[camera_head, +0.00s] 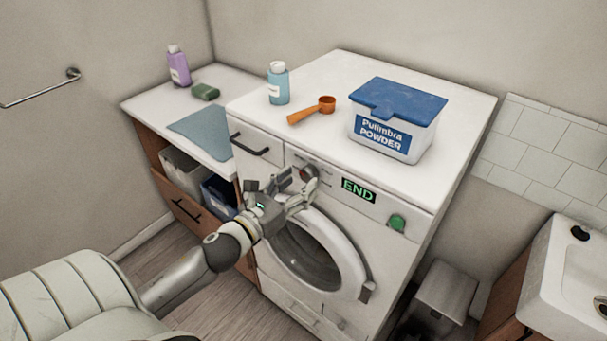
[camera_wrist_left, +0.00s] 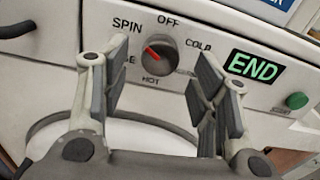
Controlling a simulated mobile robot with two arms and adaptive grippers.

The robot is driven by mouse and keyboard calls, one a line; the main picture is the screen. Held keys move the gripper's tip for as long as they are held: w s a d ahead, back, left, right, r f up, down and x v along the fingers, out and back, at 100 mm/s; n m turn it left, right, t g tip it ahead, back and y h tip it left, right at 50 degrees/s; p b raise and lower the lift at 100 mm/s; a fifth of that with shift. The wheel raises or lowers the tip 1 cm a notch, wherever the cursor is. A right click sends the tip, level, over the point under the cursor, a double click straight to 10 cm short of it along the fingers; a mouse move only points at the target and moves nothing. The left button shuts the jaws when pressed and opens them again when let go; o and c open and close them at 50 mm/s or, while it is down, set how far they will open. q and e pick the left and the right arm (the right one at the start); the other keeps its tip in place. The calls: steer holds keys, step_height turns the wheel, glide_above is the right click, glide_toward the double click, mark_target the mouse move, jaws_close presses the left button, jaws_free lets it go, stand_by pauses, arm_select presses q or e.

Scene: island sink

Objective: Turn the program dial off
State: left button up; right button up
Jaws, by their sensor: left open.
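The program dial (camera_wrist_left: 154,58) is a dark grey round knob with a red pointer on the washing machine's front panel. In the left wrist view its red mark slants to the upper left, towards SPIN. The OFF label (camera_wrist_left: 168,20) is above the dial, COLD is to the right and HOT below. In the head view the dial (camera_head: 311,172) is partly hidden by my gripper. My left gripper (camera_head: 298,185) is open in front of the panel. In the left wrist view its two fingers stand either side of the dial, apart from it. My right gripper is not in view.
A green END display (camera_head: 358,190) and a green button (camera_head: 397,223) are right of the dial. The round door (camera_head: 345,250) is below. A powder box (camera_head: 388,145), an orange scoop (camera_head: 312,112) and a blue bottle (camera_head: 278,84) stand on top. A drawer handle (camera_head: 250,144) is at left.

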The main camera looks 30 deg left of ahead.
arm_select(q)
steer(key=shift+w+p, duration=0.3)
steer(key=shift+w, duration=0.9)
steer(key=shift+w+d, duration=0.1)
steer(key=shift+w, duration=0.05)
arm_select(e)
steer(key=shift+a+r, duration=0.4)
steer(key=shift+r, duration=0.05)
arm_select(q)
steer(key=c, duration=1)
steer(key=shift+c, duration=0.2)
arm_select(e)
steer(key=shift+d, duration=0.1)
arm_select(q)
steer(key=shift+n, duration=0.4)
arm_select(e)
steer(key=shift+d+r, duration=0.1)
